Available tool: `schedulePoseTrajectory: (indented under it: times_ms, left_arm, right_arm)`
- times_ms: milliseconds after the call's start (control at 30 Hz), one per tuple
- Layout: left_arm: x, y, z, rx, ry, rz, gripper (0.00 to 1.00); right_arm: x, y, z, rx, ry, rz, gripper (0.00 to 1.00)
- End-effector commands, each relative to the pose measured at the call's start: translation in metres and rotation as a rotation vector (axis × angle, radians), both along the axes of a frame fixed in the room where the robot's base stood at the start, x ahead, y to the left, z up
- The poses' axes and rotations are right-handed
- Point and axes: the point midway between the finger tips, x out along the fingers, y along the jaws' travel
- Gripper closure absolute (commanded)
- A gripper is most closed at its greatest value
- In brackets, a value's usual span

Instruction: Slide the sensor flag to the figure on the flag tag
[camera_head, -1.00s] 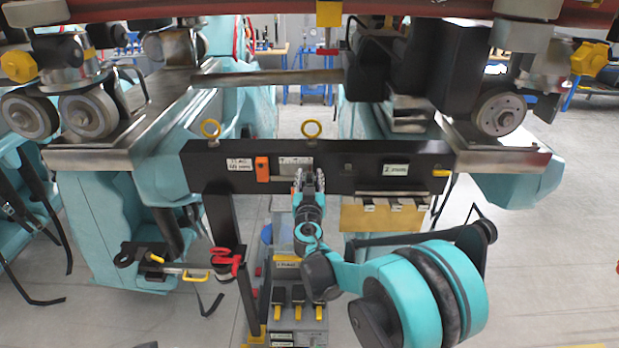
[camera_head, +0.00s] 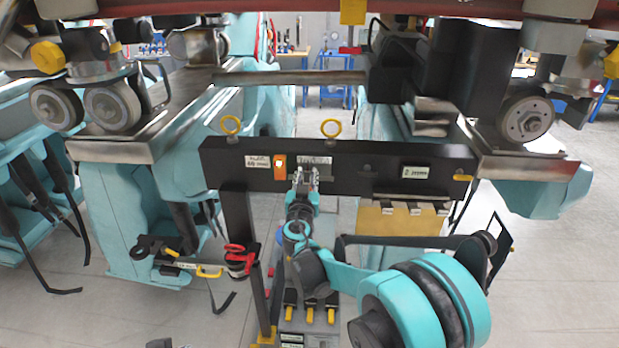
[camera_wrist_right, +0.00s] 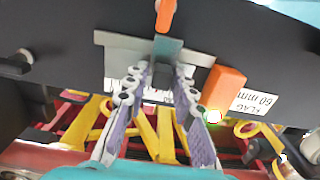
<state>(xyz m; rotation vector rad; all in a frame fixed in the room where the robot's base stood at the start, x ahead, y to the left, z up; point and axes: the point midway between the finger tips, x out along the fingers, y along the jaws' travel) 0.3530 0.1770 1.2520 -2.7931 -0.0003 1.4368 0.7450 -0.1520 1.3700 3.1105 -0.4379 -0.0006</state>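The black beam (camera_head: 370,165) crosses the middle of the head view. On it are a white flag tag (camera_head: 257,162), an orange sensor box (camera_head: 279,168) with a lit lamp and a silver scale plate (camera_head: 318,160). In the right wrist view the tag (camera_wrist_right: 254,101) reads "FLAG 60 mm" and stands inverted; the sensor lamp (camera_wrist_right: 212,116) glows greenish white. The sensor flag (camera_wrist_right: 168,49) is a grey piece in front of the scale plate (camera_wrist_right: 115,60). My right gripper (camera_wrist_right: 160,85) has its fingers on both sides of its dark lower part. The flag's scale reading is unclear. My left gripper is out of view.
A second tag (camera_head: 416,172) is on the beam's right half. Red-handled gear (camera_head: 239,258) hangs left of my right arm. Wheel assemblies (camera_head: 112,105) flank the beam above.

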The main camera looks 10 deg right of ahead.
Motion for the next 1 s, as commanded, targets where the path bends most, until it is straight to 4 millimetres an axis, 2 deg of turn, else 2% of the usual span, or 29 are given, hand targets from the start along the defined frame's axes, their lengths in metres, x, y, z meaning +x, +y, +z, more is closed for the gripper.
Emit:
schedulePoseTrajectory:
  times_ms: [333, 467, 567, 800, 1000]
  left_arm:
    - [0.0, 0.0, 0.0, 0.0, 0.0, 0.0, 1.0]
    - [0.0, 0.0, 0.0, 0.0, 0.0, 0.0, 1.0]
    - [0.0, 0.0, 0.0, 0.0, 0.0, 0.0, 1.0]
    - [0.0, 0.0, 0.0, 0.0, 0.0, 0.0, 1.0]
    - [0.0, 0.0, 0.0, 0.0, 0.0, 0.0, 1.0]
  right_arm:
    - [-0.001, 0.0, 0.0, 0.001, 0.0, 0.0, 0.62]
    - [-0.01, 0.003, 0.0, 0.001, 0.0, 0.001, 0.62]
    - [-0.026, 0.008, 0.0, 0.001, 0.0, 0.002, 0.62]
    - [-0.077, 0.023, 0.0, 0.0, 0.0, 0.003, 0.62]
    - [-0.107, 0.031, 0.0, 0.0, 0.0, 0.002, 0.62]
